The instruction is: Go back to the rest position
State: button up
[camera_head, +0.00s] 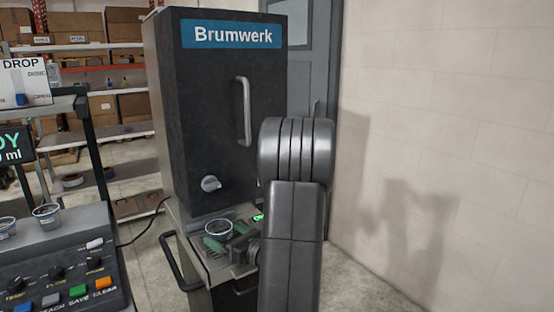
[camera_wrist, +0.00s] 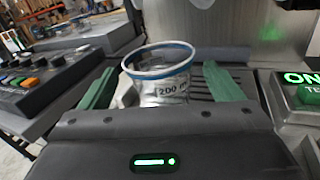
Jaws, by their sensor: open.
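A clear cup with a blue rim (camera_head: 218,228) stands upright on the grated shelf at the foot of the black Brumwerk dispenser (camera_head: 200,130). In the wrist view the cup (camera_wrist: 163,88) carries a "200 m…" marking, its end cut off. My gripper (camera_head: 228,237) is low in front of the dispenser. In the wrist view its green fingers (camera_wrist: 160,84) are apart, one on each side of the cup, with a visible gap at the right. My arm hides part of the dispenser's right side in the head view.
A control panel (camera_head: 60,265) with knobs and coloured buttons stands at the left, with cups (camera_head: 47,214) on it. A green ON button (camera_wrist: 303,92) is close right of my gripper. A pale wall (camera_head: 450,120) bounds the right; shelves with boxes (camera_head: 115,100) stand behind.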

aim_at(212, 228)
jog(key=x, duration=0.3)
jog(key=shift+r, duration=0.2)
